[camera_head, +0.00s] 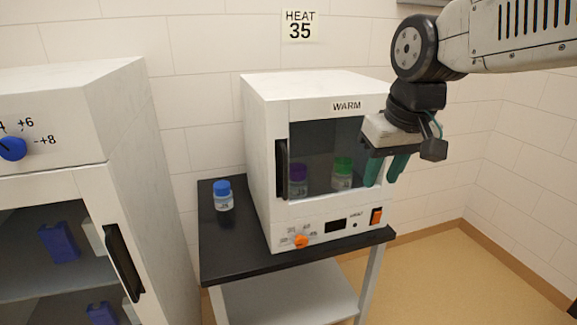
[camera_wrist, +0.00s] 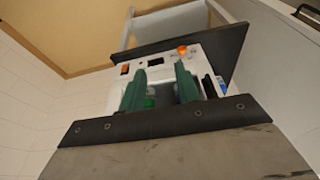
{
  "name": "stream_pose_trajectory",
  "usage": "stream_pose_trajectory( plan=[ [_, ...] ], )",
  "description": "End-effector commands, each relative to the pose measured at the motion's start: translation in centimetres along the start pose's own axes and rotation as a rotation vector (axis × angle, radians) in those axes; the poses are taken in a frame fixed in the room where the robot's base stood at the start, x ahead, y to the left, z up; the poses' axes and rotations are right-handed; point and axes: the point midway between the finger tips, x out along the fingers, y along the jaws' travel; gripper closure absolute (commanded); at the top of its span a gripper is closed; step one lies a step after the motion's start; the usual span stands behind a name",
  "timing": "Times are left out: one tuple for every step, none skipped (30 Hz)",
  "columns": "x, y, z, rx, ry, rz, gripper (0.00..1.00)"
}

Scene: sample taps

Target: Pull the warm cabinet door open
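The white warm cabinet (camera_head: 345,211) stands on a small black-topped table, with a "WARM" label above its door. The door (camera_head: 322,127) has a dark glass window and looks shut. Its black vertical handle (camera_head: 281,169) is on the door's left side. A purple-capped bottle (camera_head: 298,180) and a green-capped bottle (camera_head: 343,173) show through the glass. My gripper (camera_head: 384,172) is in front of the door's right part, well right of the handle, its green fingers apart and empty. The wrist view shows the fingers (camera_wrist: 160,88) spread, with the cabinet front beyond, upside down.
A blue-capped bottle (camera_head: 223,197) stands on the black tabletop (camera_head: 232,238), left of the cabinet. A larger white cabinet (camera_head: 152,200) with a black handle stands at the left. An orange knob (camera_head: 301,241) and an orange switch (camera_head: 376,216) are below the door. Floor is clear at right.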

Motion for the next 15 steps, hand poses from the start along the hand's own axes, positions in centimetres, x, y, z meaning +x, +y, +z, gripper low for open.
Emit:
stream_pose_trajectory(
  plan=[
    [0.8, -1.7, -3.2, -0.042, 0.014, -0.012, 0.67],
    [1.1, -2.5, -4.9, -0.062, 0.027, -0.018, 0.67],
    [1.6, -3.8, -7.0, -0.088, 0.043, -0.026, 0.67],
    [1.9, -4.7, -8.4, -0.106, 0.054, -0.032, 0.67],
    [2.3, -5.6, -9.7, -0.122, 0.065, -0.037, 0.67],
    [2.8, -6.7, -11.2, -0.142, 0.077, -0.044, 0.67],
    [3.1, -7.5, -12.2, -0.154, 0.086, -0.049, 0.67],
    [3.5, -8.2, -13.1, -0.166, 0.095, -0.053, 0.67],
    [3.9, -9.1, -14.1, -0.178, 0.102, -0.058, 0.67],
    [4.1, -9.6, -14.7, -0.186, 0.108, -0.061, 0.67],
    [4.3, -10.1, -15.2, -0.193, 0.113, -0.063, 0.67],
    [4.5, -10.5, -15.7, -0.199, 0.119, -0.066, 0.67],
    [4.7, -10.8, -16.0, -0.203, 0.121, -0.067, 0.67],
    [4.8, -11.0, -16.2, -0.205, 0.123, -0.068, 0.67],
    [5.1, -11.1, -16.4, -0.208, 0.124, -0.069, 0.67]
  ],
)
